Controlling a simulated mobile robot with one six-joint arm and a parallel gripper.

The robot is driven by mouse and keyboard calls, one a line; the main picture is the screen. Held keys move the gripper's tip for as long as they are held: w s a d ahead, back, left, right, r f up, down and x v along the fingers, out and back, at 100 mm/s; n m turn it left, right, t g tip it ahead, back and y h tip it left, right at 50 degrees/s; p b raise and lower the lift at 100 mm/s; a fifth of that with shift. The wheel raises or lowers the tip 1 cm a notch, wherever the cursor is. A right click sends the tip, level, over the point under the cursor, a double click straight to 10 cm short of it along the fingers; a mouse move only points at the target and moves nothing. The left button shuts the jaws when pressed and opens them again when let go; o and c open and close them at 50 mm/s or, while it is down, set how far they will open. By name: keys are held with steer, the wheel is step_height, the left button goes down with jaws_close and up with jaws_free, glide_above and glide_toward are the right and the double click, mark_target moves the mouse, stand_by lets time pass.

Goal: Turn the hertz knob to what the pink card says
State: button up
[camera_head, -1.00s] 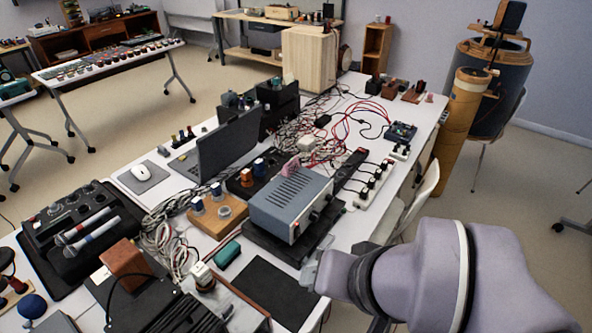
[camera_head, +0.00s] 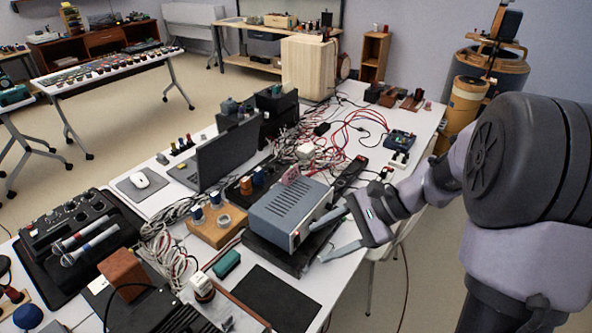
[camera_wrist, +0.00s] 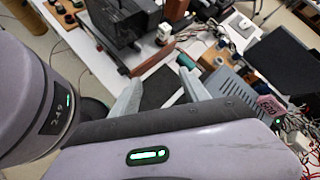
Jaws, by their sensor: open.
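A blue-grey box (camera_head: 288,208) with a vented top stands on a black base on the long white table. Its knob side faces my gripper and is partly hidden by a finger, so I cannot make out the hertz knob. My gripper (camera_head: 317,243) is open and empty, close in front of the knob side. In the wrist view the two open fingers (camera_wrist: 160,77) reach toward the table beside the box.
A wooden block with blue knobs (camera_head: 214,227) and a green item (camera_head: 226,264) lie left of the box. A black mat (camera_head: 273,297) lies in front. Cables and a laptop (camera_head: 228,155) are behind. A power strip (camera_head: 350,173) lies to the right.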

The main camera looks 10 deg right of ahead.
steer(key=w+d+f+m+t+y, duration=0.2)
steer(key=w+d+f+m+t, duration=0.1)
steer(key=d+f+m+t, duration=0.5)
steer(key=w+d+f+m+t+y, duration=0.1)
steer(key=w+d+f+m+t, duration=0.4)
steer(key=d+f, duration=0.65)
steer(key=w+a+b, duration=0.1)
steer(key=w+a, duration=0.2)
steer(key=a, duration=0.1)
steer(key=w+a+g+b, duration=0.1)
steer(key=w+a, duration=0.3)
steer(key=a, duration=0.1)
steer(key=w+a+f+g+b, duration=0.1)
steer(key=w+a, duration=0.2)
steer(key=a, duration=0.2)
steer(key=shift+w+m, duration=0.3)
steer(key=shift+w, duration=0.1)
jaws_close()
